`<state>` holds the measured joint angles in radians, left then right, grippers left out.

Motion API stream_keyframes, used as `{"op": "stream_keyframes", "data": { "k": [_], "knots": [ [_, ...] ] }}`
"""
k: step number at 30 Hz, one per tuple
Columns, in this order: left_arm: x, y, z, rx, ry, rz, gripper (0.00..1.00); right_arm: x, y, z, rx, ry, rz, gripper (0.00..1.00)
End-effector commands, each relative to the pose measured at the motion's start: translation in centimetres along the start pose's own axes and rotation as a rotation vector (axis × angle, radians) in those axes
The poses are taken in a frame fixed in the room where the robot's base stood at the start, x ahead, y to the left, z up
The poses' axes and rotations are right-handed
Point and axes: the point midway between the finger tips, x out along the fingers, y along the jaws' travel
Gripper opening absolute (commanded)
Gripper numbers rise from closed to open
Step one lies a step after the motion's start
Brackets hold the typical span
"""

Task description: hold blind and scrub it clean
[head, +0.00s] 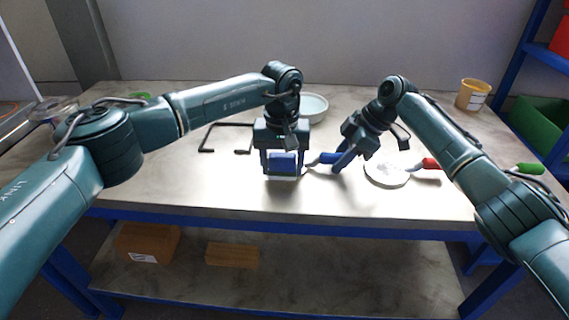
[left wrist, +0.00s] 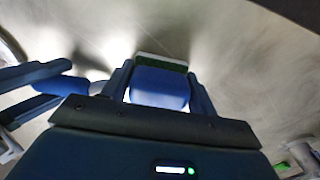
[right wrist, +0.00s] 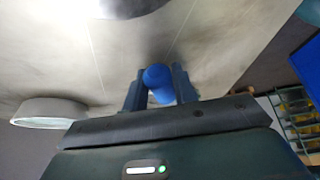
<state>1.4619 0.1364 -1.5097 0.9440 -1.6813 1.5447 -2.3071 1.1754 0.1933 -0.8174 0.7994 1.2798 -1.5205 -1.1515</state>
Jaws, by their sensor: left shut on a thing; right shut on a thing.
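My left gripper (head: 283,172) is shut on a blue block (head: 282,163), low over the table's front middle. In the left wrist view the blue block (left wrist: 160,86) has a dark green and white edge. My right gripper (head: 340,163) is shut on a blue handle (head: 327,158), just right of the block. The round handle (right wrist: 158,80) shows between the fingers in the right wrist view. Its far end points toward the left gripper; what is there is partly hidden. A pale round disc (head: 384,174) lies to the right. I cannot tell which piece is the blind.
A red-handled tool (head: 430,163) lies by the disc, and a green handle (head: 528,169) near the right edge. A pale bowl (head: 314,106) and a black bent bar (head: 208,138) are behind. The table's front left is clear.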

Motion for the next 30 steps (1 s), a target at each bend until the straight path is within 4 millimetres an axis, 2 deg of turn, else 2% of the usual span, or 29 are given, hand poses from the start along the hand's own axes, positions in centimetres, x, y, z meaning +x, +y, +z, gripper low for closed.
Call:
{"op": "stream_keyframes", "data": {
  "k": [9,16,21,30],
  "knots": [
    [0.1,0.1,-2.8,-0.005,-0.001,-0.004,0.40,-0.1,0.0,-0.1,-0.004,0.001,-0.001,0.09],
    [-0.1,0.0,-3.5,-0.001,0.000,-0.004,0.40,-0.1,0.0,-0.1,-0.004,0.001,-0.001,0.09],
    [-0.1,-0.1,-3.0,0.001,0.000,-0.003,0.40,-0.1,0.0,-0.1,-0.003,0.001,0.000,0.09],
    [0.0,-0.1,-0.3,0.002,0.000,-0.002,0.40,-0.1,0.0,-0.1,-0.002,0.001,0.000,0.09]
  ]
}}
